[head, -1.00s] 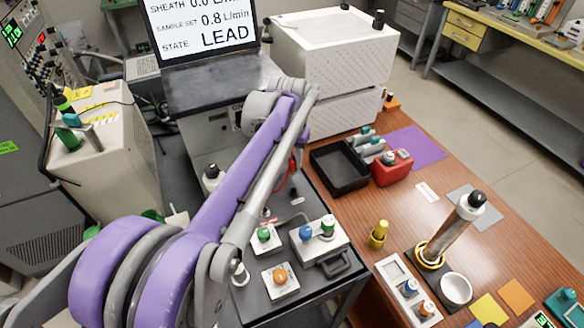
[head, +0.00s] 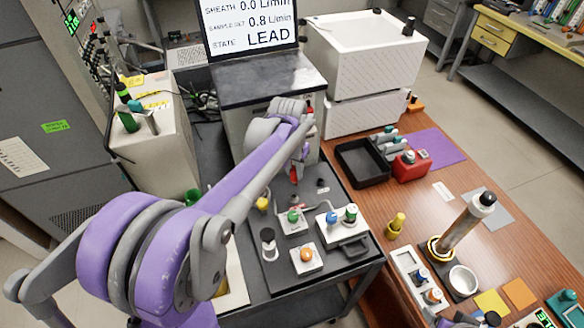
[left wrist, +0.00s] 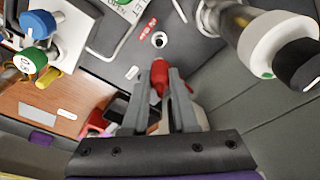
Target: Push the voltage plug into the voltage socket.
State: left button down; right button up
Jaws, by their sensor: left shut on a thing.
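My left gripper (left wrist: 160,92) is shut on a red plug (left wrist: 158,72), which sticks out past the fingertips in the left wrist view. A socket (left wrist: 158,40), a pale ring with a dark hole, lies on the dark top just beyond the plug tip in that picture. The plug looks apart from it; the height gap cannot be told. In the head view the gripper (head: 297,160) is small, below the instrument front, with the red plug (head: 293,174) under it. The socket cannot be made out clearly there.
A red label (left wrist: 148,28) lies beside the socket. White boxes with green (head: 292,215), orange (head: 306,255) and blue (head: 332,217) knobs stand on the cart top. A black-and-white capped cylinder (left wrist: 270,45) stands close on the right in the wrist view.

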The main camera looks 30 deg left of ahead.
aim_at(294, 183)
pick_arm(q)
jog(key=shift+w, duration=0.1)
pick_arm(e)
jog(key=shift+f, duration=0.1)
pick_arm(q)
jog(key=shift+f, duration=0.2)
jog(key=shift+f+b, duration=1.55)
jog(key=shift+f, duration=1.15)
pick_arm(e)
jog(key=f, duration=0.1)
jog(key=s+f, duration=0.1)
jog(key=f, duration=0.1)
jog(key=s+f, duration=0.1)
jog(key=shift+f, duration=0.25)
jog(key=shift+f, duration=0.1)
pick_arm(q)
jog(key=shift+f+b, duration=1.05)
jog(key=shift+f, duration=0.45)
pick_arm(e)
jog(key=shift+s+f+g, duration=0.15)
jog(key=shift+s+f, duration=0.05)
jog(key=shift+f, duration=0.4)
jog(key=shift+s+f+g, duration=0.15)
jog(key=shift+f, duration=0.45)
pick_arm(q)
jog(key=c, duration=0.6)
grip_release()
jog(key=shift+r, duration=0.1)
